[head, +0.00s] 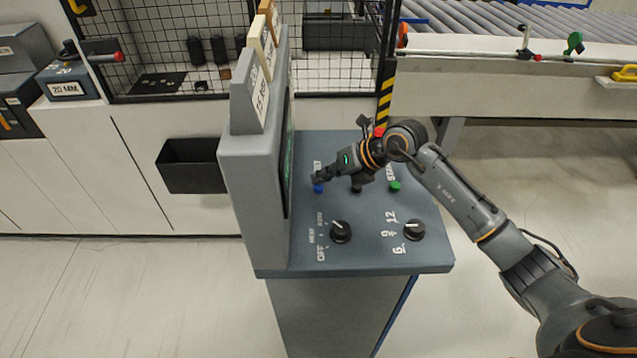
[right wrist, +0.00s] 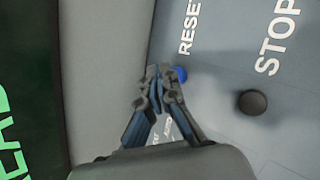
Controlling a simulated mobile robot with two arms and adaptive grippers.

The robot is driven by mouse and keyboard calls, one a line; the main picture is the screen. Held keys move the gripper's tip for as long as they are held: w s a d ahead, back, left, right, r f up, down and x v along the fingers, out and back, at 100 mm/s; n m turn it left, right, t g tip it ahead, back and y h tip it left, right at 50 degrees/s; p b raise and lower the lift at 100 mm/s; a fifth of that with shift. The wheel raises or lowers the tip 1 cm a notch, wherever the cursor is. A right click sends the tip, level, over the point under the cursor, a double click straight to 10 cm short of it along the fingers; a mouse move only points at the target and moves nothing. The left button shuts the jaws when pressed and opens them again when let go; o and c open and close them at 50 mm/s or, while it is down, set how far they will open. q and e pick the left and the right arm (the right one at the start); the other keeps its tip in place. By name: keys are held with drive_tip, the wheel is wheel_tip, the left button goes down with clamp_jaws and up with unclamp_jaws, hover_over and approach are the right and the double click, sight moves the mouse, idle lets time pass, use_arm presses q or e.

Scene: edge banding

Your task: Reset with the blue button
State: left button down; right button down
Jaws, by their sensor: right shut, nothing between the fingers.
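The blue button (head: 318,188) sits on the grey console panel (head: 375,260), beside the upright screen housing. It also shows in the right wrist view (right wrist: 181,74), below the word RESET and partly hidden behind my fingertips. My right gripper (head: 317,178) is shut and empty, with its fingertips right by the blue button. In the right wrist view the closed tips (right wrist: 158,70) overlap the button's left edge. I cannot tell whether they touch it. My left gripper is not in view.
A black STOP button (right wrist: 252,102) and a green START button (head: 394,186) lie to the right of the blue one. Two black knobs (head: 341,231) (head: 414,230) sit nearer. The screen housing (head: 250,180) rises close on the left. A red knob (head: 379,132) is at the panel's back.

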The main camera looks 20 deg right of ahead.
sight(322, 187)
drive_tip(key=shift+r, duration=0.3)
drive_tip(key=shift+r+p, duration=1.75)
drive_tip(key=shift+r, duration=0.75)
drive_tip(key=shift+f, duration=0.1)
